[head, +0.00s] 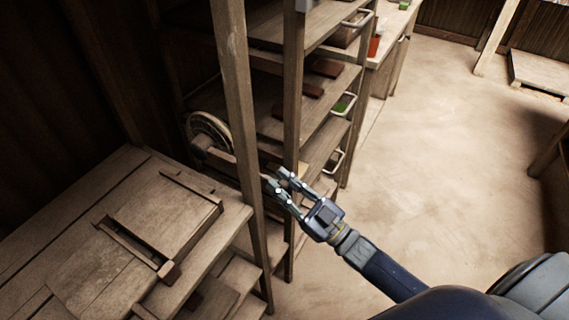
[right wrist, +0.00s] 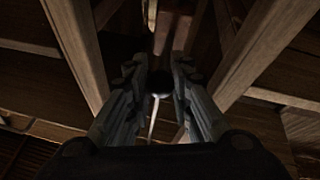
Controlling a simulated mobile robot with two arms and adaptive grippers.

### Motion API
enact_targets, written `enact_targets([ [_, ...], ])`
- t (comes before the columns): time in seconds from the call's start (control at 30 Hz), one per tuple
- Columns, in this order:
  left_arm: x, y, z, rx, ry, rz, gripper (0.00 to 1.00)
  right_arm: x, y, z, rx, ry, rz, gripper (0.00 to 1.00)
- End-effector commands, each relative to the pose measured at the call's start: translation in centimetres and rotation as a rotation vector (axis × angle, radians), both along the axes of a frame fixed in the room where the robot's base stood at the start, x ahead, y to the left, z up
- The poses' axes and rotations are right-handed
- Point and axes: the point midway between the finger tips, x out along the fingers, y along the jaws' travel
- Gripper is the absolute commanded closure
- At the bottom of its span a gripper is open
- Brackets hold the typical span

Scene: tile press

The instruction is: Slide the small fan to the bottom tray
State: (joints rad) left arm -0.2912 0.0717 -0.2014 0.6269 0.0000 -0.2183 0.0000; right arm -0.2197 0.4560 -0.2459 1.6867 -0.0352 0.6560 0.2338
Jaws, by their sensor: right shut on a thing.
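A round, ribbed disc with a pale rim (head: 208,132), which may be the small fan, stands inside the wooden rack behind a front post. My right gripper (head: 280,188) reaches in from the lower right and is at the rack's front posts, to the right of the disc and lower. In the right wrist view its fingers (right wrist: 160,88) are around a dark, round-ended thing (right wrist: 160,78), with a thin pale rod below it. I cannot tell whether this thing belongs to the disc. A white-rimmed tray (head: 333,162) sits low on the rack's right side. My left gripper is not in view.
Another white-rimmed tray with green in it (head: 344,104) sits above the low one. Brown tiles (head: 325,68) lie on a shelf. Rack posts (head: 292,110) stand close to my right gripper. A wooden bench (head: 60,225) fills the lower left. The floor (head: 450,150) to the right is clear.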

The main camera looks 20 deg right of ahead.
Motion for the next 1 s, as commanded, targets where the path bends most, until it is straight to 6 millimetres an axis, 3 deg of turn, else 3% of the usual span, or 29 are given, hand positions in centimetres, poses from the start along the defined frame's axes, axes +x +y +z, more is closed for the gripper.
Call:
enact_targets([
  [0.1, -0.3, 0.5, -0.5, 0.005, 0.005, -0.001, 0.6, -0.5, 0.2, -1.1, -0.001, 0.006, -0.003, 1.0],
  [0.5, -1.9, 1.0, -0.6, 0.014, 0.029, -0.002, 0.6, -0.7, 0.3, -1.2, -0.004, 0.003, -0.003, 1.0],
  [0.53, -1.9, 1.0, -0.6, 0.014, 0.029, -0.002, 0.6, -0.7, 0.3, -1.2, -0.004, 0.003, -0.003, 0.78],
  [0.63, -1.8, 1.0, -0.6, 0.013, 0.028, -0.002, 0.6, -0.7, 0.3, -1.2, -0.004, 0.002, -0.003, 0.57],
  [1.0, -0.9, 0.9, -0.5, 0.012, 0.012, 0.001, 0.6, -0.9, 0.1, -1.2, -0.002, 0.002, -0.002, 0.57],
])
